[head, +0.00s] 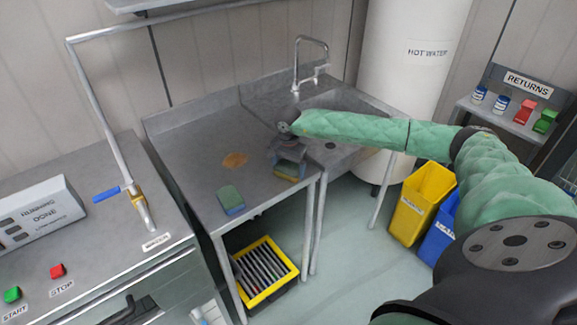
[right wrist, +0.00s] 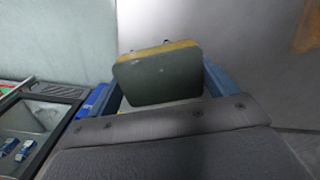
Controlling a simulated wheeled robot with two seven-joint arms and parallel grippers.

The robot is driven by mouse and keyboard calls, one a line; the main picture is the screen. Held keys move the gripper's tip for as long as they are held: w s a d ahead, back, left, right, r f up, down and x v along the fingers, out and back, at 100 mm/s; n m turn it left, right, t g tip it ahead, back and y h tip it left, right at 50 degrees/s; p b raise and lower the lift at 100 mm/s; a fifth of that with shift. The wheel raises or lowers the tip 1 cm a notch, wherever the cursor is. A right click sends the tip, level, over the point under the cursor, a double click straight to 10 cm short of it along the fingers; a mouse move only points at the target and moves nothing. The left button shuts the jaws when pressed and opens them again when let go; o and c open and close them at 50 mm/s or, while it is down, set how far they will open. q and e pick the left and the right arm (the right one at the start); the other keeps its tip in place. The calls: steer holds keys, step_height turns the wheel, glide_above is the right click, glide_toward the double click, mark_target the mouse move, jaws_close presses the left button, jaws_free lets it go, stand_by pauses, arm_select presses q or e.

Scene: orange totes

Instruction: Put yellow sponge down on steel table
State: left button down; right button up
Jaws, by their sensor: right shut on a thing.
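The yellow sponge (head: 286,173), with a dark green scouring face, is between the fingers of my right gripper (head: 287,167). In the right wrist view the sponge (right wrist: 160,80) shows its green face and a yellow edge, with a blue finger on either side. My right gripper is shut on it, low at the front part of the steel table (head: 190,150). I cannot tell whether the sponge touches the table top. My left gripper is not in view.
A green and blue sponge (head: 231,200) lies on the table to the left. An orange-brown stain (head: 235,160) is behind it. A sink with a tap (head: 312,60) is at the back right. A yellow crate (head: 265,274) stands below the table. Bare table top lies left of the gripper.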

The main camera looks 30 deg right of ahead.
mark_target(288, 167)
steer(key=shift+f, duration=0.1)
steer(key=o, duration=0.7)
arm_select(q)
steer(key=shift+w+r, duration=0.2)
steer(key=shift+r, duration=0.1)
arm_select(e)
steer(key=shift+r, duration=0.45)
arm_select(q)
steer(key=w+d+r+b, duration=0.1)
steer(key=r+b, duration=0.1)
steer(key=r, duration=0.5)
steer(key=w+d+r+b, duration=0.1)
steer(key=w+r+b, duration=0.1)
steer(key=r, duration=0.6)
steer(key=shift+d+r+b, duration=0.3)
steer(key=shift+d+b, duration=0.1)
steer(key=shift+b, duration=0.1)
arm_select(e)
step_height(288, 167, up, 11)
steer(key=shift+r, duration=0.2)
steer(key=shift+a, duration=0.1)
